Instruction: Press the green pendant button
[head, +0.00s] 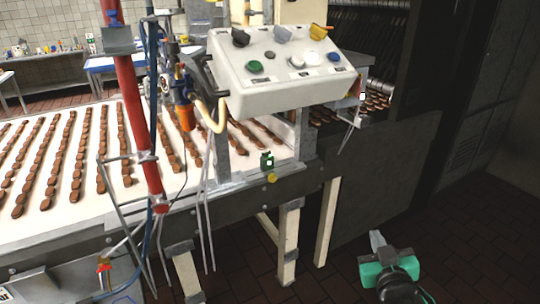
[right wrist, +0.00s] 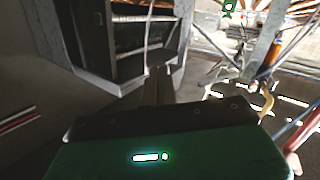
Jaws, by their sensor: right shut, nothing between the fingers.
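The green button (head: 254,66) is on the left of the sloped face of a white control box (head: 285,95). The box hangs over the conveyor's right end. Black, white and blue controls share its face. My right gripper (head: 376,238) is low at the bottom right of the head view, over the dark floor. It is well below and right of the box, apart from it. Its fingers are shut and empty. In the right wrist view its green body fills the bottom and its dark fingers (right wrist: 158,88) point forward. I do not see my left gripper.
A white conveyor (head: 85,190) with rows of brown biscuits fills the left. A red post (head: 132,110) with hoses stands in front of it. A small green part (head: 267,160) sits on the conveyor edge. A dark machine panel (head: 385,170) stands behind my right gripper.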

